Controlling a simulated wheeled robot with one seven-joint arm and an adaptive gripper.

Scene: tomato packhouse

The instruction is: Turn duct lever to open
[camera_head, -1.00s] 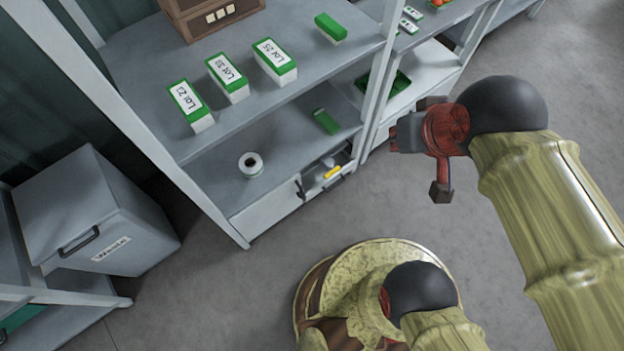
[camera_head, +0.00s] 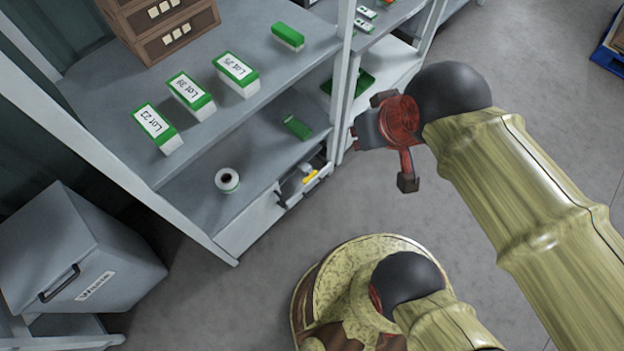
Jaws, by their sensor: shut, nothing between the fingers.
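No duct or duct lever can be made out in this view. My gripper (camera_head: 363,131), dark grey beyond a red wrist, is in the upper middle of the picture. It points left, in front of the right end of the shelf unit. It is shut and holds nothing. My arm comes in from the right and hides part of the floor.
A grey shelf unit (camera_head: 117,107) bears several green-and-white lot boxes (camera_head: 191,95), a brown drawer cabinet (camera_head: 170,33) and a white roll (camera_head: 227,180). A drawer (camera_head: 297,186) stands open below. A blue pallet (camera_head: 606,50) is far right.

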